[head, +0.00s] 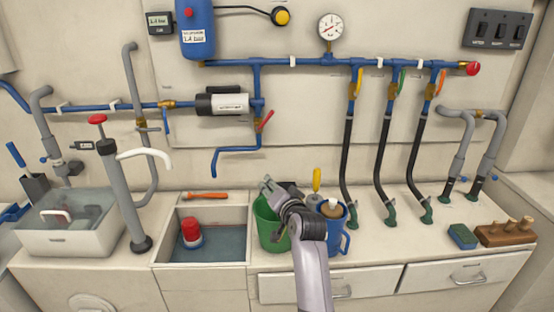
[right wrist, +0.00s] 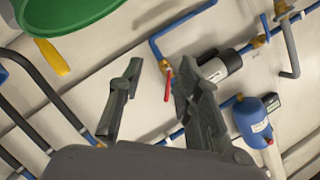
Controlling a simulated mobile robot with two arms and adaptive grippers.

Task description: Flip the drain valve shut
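A valve with a red lever (head: 266,120) sits on the blue pipe just below the black-and-white pump; I take it for the drain valve. Its lever slants up and to the right. A blue pipe (head: 236,149) runs from it left and down to an end above the sink. My right gripper (head: 268,186) is over the green bucket, below and apart from the lever. In the right wrist view its fingers (right wrist: 155,92) are spread and empty, with the red lever (right wrist: 168,84) showing beyond, between them. My left gripper is not in view.
The green bucket (head: 271,238) and a blue jug (head: 347,232) stand by my right arm. The sink (head: 208,247) holds a red-topped item. A grey hand pump (head: 122,200) stands left. Three black hoses (head: 383,155) hang right. The wall before the lever looks clear.

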